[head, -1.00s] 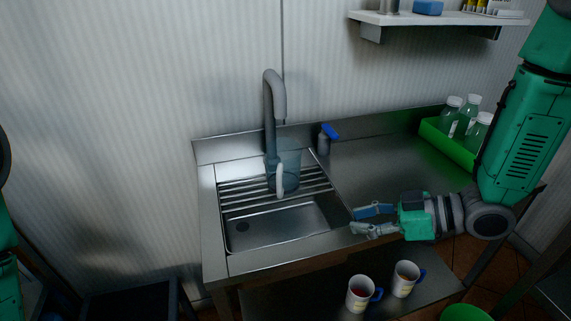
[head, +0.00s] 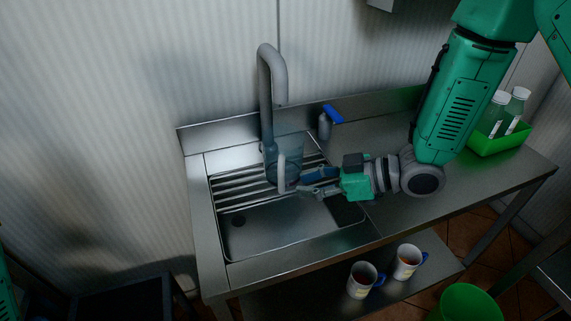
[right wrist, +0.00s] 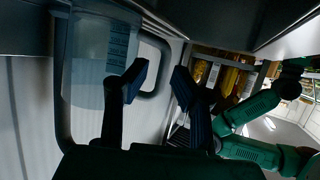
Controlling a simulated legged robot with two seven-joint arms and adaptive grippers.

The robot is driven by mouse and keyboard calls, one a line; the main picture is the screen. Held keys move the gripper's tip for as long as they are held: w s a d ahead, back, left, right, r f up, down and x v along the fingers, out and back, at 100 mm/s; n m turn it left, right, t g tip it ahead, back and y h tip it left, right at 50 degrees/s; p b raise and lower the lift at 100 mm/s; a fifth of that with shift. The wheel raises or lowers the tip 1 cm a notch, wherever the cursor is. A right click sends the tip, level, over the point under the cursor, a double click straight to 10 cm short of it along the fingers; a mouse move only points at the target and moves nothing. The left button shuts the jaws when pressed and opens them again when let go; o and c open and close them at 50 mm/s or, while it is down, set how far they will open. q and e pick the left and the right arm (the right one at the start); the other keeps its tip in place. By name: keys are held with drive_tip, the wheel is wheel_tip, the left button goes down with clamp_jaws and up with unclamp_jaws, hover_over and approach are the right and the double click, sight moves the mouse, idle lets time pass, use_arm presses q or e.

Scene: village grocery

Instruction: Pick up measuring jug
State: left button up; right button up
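The measuring jug (head: 288,150) is a clear bluish vessel standing upright on the slatted drainer part of the sink, beside the grey tap. A pale handle (head: 281,172) shows on its near side. My right gripper (head: 298,185) is open and reaches in from the right, its fingertips close to the handle. In the right wrist view the jug (right wrist: 90,65) fills the upper left, and its handle (right wrist: 166,66) appears between my two spread fingers (right wrist: 160,80). I cannot tell whether they touch it. My left gripper is out of view.
The tall grey tap (head: 266,95) stands close to the jug. A small bottle with a blue top (head: 325,122) is behind my gripper. A green crate with bottles (head: 497,143) sits at the right. Two mugs (head: 362,280) stand on the lower shelf.

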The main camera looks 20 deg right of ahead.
sight(279, 187)
drive_tip(key=x, duration=0.5)
drive_tip(key=shift+s+a+r, duration=0.25)
drive_tip(key=shift+a+r, duration=0.1)
drive_tip(key=shift+a, duration=0.05)
drive_tip(key=shift+w+d+f, duration=0.15)
drive_tip(key=shift+w+f, duration=0.05)
drive_tip(key=shift+w, duration=0.05)
clamp_jaws()
drive_tip(key=shift+a+r, duration=0.1)
drive_tip(key=shift+a, duration=0.5)
